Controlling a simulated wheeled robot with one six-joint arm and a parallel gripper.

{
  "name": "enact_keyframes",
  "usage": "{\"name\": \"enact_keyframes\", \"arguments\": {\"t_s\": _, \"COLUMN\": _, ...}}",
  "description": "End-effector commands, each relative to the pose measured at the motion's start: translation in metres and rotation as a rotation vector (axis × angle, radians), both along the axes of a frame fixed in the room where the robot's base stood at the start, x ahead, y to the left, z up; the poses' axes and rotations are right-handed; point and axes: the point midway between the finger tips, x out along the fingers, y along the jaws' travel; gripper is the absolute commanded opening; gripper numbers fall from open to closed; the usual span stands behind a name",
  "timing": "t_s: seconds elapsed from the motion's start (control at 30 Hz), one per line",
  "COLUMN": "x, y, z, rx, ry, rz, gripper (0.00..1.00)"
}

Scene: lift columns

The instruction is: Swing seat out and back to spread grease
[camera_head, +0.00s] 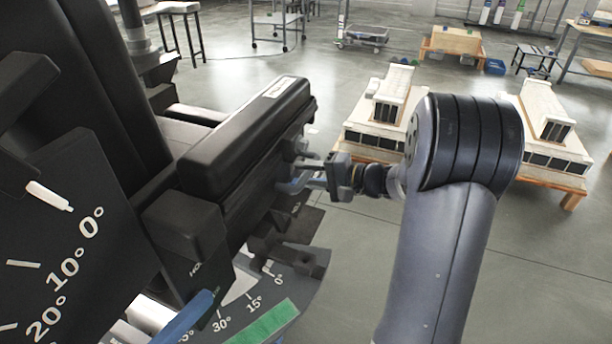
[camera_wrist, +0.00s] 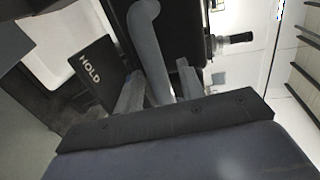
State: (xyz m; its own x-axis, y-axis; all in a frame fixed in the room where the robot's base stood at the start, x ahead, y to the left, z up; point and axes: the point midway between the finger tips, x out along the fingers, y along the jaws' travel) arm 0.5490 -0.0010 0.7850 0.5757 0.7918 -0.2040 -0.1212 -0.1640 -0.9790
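The seat unit stands at the left, with a long black padded armrest (camera_head: 245,140) on its near side. A grey bar-shaped handle (camera_wrist: 152,55) sticks out from its side below the pad. My gripper (camera_head: 292,178) is at that side, level with the pad's right end. In the wrist view, its two fingers (camera_wrist: 160,92) stand either side of the handle, with a gap visible on the right. The fingers look open around it; contact on the left is unclear. A black plate marked HOLD (camera_wrist: 90,72) lies left of the fingers.
A floor-level angle scale (camera_head: 262,292) marked 0° to 30° with a green band lies below. Another scale plate (camera_head: 70,260) and a blue lever (camera_head: 185,318) are at lower left. Low wooden pallets with white models (camera_head: 375,125) stand behind.

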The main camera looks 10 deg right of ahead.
Motion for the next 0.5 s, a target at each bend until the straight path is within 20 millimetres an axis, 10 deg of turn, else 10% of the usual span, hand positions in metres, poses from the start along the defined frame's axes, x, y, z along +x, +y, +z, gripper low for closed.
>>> {"name": "enact_keyframes", "arguments": {"t_s": 0.5, "x": 0.0031, "y": 0.0046, "z": -0.0011, "rx": -0.001, "ry": 0.001, "rz": 0.0, "gripper": 0.25}}
